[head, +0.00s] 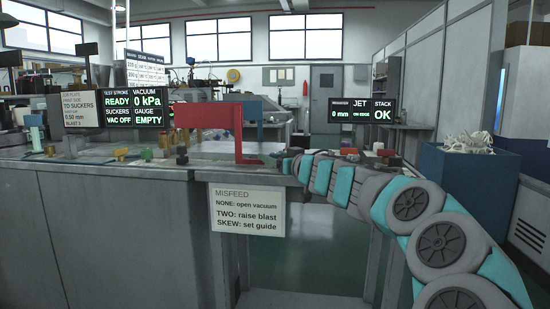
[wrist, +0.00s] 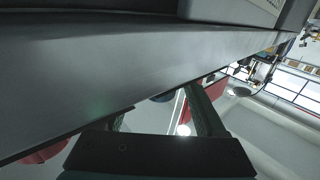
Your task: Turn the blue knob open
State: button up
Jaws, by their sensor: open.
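I cannot make out a blue knob for certain in the head view. A small dark rounded thing (wrist: 162,97) shows between my fingers in the wrist view, partly hidden by a grey edge; I cannot tell whether it is the knob. My gripper (wrist: 160,101) is open there, its two dark fingers spread apart with nothing seen held between them. The grey metal edge crosses close over the fingers. In the head view my arm reaches away to the bench's right end, beside a red bracket; the gripper's fingers are not clear there.
The red bracket (head: 210,117) stands on the grey bench (head: 110,230). Displays read "VAC OFF" and "EMPTY" (head: 133,107). A misfeed sign (head: 247,210) hangs in front. A blue bin (head: 468,180) stands right.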

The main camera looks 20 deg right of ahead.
grip_shut()
dwell(0.4)
jog(key=shift+m+h+b, duration=0.3)
jog(key=shift+h+b, duration=0.2)
jog(key=shift+b, duration=0.1)
